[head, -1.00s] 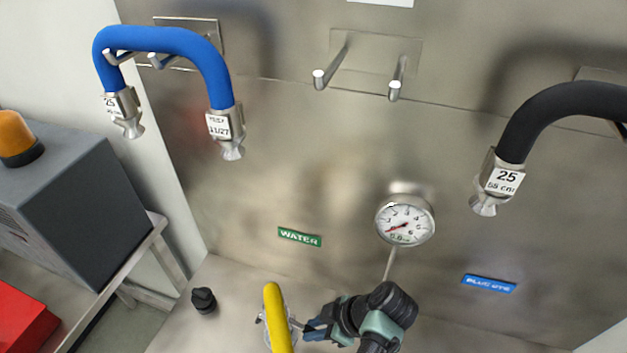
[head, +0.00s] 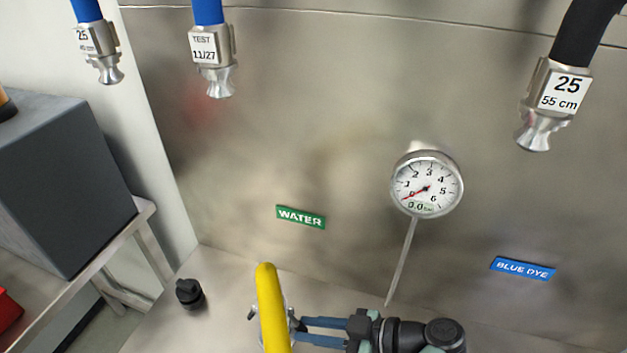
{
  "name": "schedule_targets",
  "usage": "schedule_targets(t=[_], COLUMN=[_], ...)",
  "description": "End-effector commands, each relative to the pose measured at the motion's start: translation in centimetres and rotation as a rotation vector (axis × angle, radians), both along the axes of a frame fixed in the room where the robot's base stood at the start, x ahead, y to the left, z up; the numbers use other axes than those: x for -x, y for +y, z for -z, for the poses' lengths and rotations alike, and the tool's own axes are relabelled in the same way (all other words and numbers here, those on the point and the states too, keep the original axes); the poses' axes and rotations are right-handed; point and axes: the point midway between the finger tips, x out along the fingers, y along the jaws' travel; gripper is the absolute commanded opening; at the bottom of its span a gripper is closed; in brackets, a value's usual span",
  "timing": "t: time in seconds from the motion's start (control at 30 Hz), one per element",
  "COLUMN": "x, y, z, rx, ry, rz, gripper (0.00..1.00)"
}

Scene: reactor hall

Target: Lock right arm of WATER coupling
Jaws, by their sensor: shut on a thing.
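The WATER label (head: 301,217) is a green plate on the steel wall. Below it a yellow hose (head: 271,305) rises from the bottom edge. A metal coupling with a small lever arm (head: 291,319) shows partly behind the hose, and the hose hides most of it. My gripper (head: 300,328) comes in from the right with its blue fingers pointing left. It is shut on the right arm of the coupling, beside the hose. The fingertip contact is small and partly hidden.
A pressure gauge (head: 427,185) with a thin stem stands above my gripper. A black cap (head: 189,293) sits on the counter at left. The BLUE DYE label (head: 523,268) is at right. Blue hoses (head: 208,12) and a black hose (head: 585,30) hang above.

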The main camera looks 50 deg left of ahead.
Motion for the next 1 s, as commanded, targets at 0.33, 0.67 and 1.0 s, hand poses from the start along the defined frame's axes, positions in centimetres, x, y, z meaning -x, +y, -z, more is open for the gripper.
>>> schedule_targets(t=[0.33, 0.67, 1.0], x=[-0.03, -0.01, 0.02], y=[0.03, 0.03, 0.03], z=[-0.07, -0.02, 0.02], rx=[-0.006, -0.005, -0.004], ry=[0.003, 0.003, 0.003], rz=[0.001, 0.001, 0.000], gripper=[0.00, 0.55, 0.55])
